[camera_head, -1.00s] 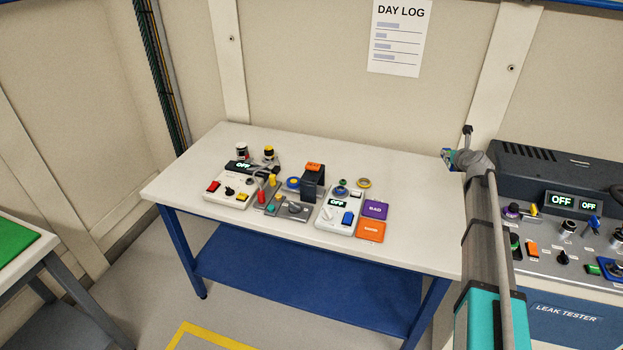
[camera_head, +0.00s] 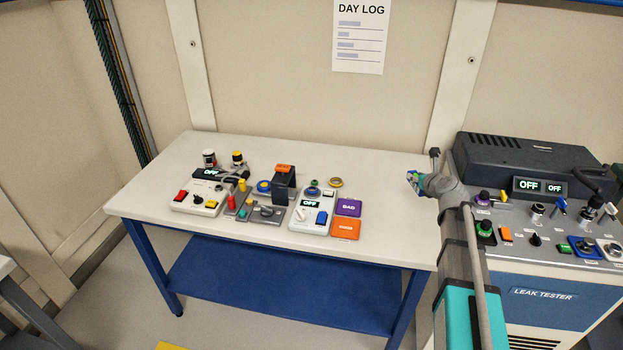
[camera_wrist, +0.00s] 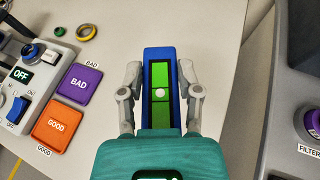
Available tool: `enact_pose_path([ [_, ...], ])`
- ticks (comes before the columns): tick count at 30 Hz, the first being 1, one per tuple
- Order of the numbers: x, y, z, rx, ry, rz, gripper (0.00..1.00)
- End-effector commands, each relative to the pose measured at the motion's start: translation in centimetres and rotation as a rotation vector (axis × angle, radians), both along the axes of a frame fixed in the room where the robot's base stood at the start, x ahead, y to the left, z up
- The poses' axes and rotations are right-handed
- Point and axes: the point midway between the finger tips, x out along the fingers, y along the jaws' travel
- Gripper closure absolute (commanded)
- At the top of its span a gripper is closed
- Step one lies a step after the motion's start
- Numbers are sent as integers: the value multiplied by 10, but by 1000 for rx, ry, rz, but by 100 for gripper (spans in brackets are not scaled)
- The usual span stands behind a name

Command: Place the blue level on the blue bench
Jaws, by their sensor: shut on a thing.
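The blue level (camera_wrist: 160,56), a blue block with a green window, is between the fingers of my gripper (camera_wrist: 160,88) in the wrist view. My gripper is shut on it. In the head view my gripper (camera_head: 418,180) is small at the bench's right end, and only a bit of the level shows there. The blue bench (camera_head: 385,230) has a pale top, blue legs and a blue lower shelf. In the wrist view the level is over the right part of the bench top (camera_wrist: 215,45); I cannot tell the height between them.
Control boxes with switches (camera_head: 200,197), an orange GOOD pad (camera_head: 344,229) and a purple BAD pad (camera_head: 348,207) occupy the bench's left and middle. The leak tester (camera_head: 545,270) stands close on the right. The bench top right of the pads is clear.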

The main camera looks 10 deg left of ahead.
Motion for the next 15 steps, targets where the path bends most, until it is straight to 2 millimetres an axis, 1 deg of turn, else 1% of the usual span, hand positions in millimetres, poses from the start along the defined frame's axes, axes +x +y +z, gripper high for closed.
enact_pose_path([
  [5,2,0,-1,0,0,0,100],
  [8,7,0,-4,0,0,0,100],
  [11,17,0,-9,0,0,0,100],
  [15,39,-1,-19,0,0,0,100],
])
